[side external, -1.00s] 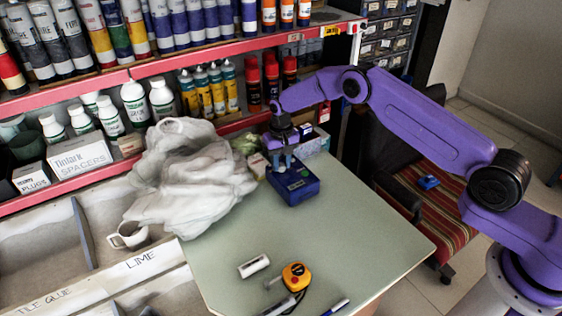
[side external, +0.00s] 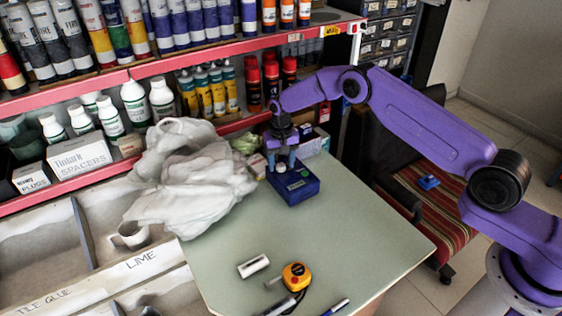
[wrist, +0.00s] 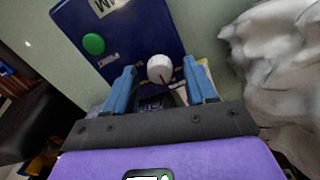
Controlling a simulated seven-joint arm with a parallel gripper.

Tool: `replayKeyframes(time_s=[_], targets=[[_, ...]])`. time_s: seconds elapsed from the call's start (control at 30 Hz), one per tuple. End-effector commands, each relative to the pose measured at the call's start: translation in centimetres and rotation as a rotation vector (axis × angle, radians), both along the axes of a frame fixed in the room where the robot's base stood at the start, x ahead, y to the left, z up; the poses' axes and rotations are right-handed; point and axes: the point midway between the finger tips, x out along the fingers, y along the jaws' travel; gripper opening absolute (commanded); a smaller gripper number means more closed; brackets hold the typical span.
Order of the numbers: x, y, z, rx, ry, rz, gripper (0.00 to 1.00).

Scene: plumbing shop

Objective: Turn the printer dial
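The printer is a blue box (side external: 300,188) standing on the pale green table. In the wrist view its blue top (wrist: 130,35) carries a green round button (wrist: 94,44) and a white round dial (wrist: 160,69) with a red mark. My gripper (side external: 281,164) points down over the printer's dial end. In the wrist view my gripper (wrist: 162,80) is open. Its two blue fingers stand on either side of the dial with a visible gap on each side. Whether the fingertips reach down level with the dial is hard to tell.
A crumpled white plastic bag (side external: 190,180) lies close to the left of the printer. A yellow tape measure (side external: 296,276), a small white block (side external: 253,266) and pens lie at the near table end. Shelves with bottles stand behind. The table middle is clear.

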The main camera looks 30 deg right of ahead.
Motion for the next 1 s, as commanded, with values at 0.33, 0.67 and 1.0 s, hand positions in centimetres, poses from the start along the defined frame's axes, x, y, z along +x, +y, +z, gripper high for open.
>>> replayKeyframes(time_s=[0.33, 0.67, 1.0], targets=[[0.1, 0.0, 1.2, 0.000, -0.002, 0.001, 0.56], [0.1, 0.0, 7.6, 0.001, -0.004, 0.001, 0.56], [0.0, 0.0, 14.4, 0.001, -0.003, 0.000, 0.56]])
